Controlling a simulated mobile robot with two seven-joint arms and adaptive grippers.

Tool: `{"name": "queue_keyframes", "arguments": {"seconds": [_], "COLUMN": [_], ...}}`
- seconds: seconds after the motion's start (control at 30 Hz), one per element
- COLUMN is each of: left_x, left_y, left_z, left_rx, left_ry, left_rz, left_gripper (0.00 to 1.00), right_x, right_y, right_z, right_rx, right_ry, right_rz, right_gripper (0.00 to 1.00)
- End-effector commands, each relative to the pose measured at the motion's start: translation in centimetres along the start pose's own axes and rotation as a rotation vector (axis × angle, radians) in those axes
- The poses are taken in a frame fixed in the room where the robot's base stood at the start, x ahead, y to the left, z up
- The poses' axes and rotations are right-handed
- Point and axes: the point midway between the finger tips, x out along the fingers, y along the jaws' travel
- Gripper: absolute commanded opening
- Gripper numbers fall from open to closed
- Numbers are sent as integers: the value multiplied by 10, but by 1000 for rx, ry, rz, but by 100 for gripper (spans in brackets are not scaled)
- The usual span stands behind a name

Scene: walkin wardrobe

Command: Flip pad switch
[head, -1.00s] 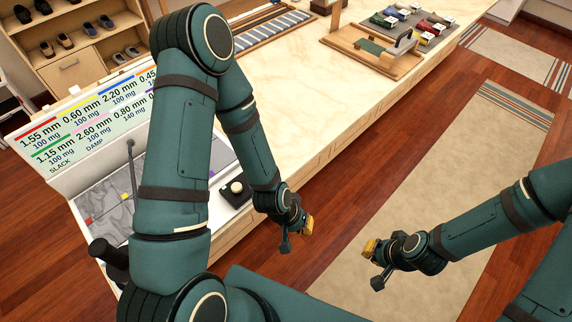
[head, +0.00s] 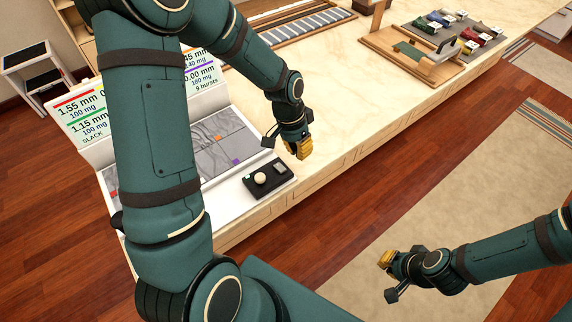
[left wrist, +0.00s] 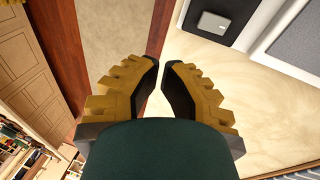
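The black pad (head: 279,183) sits on the white device's right front corner, with a round cream knob (head: 260,178) and a small grey switch (head: 280,168). My left gripper (head: 303,151) is above the counter, beyond and right of the pad, apart from it. In the left wrist view the grey switch (left wrist: 213,23) and black pad (left wrist: 240,8) are at the top right, beyond the fingertips. The left fingers (left wrist: 161,66) are empty with a narrow gap between the tips. My right gripper (head: 385,259) hangs over the floor at the right; its finger gap cannot be made out.
The white device has a display (head: 82,118) and a grey fabric bed (head: 219,146), partly hidden by my left arm. A wooden stand (head: 412,58) and a grey mat with colored items (head: 456,36) are farther along the counter (head: 345,100). Counter between is clear.

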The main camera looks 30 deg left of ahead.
Motion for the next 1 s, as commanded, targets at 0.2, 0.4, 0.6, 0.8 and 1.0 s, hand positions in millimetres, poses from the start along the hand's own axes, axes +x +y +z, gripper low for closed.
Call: {"name": "queue_keyframes", "arguments": {"seconds": [0.2, 0.4, 0.6, 0.8, 1.0], "left_x": [-61, -70, -70, -57, -21], "left_y": [-33, -37, -37, -37, -39], "left_z": [9, 12, 12, 13, 17], "left_rx": [71, 83, 82, 81, 81], "left_ry": [-72, -90, -90, -92, -94], "left_rz": [-52, -57, -57, -55, -54], "left_gripper": [0, 0, 0, 0, 0], "right_x": [3, 3, 3, 5, 12], "right_y": [1, 1, 1, 2, 4], "right_z": [1, 2, 1, 2, 5], "right_rx": [-1, -1, -1, -1, -3], "right_ry": [-3, -3, -3, -4, -10], "right_rz": [0, 0, 0, 0, -1], "right_gripper": [0, 0, 0, 0, 0]}}
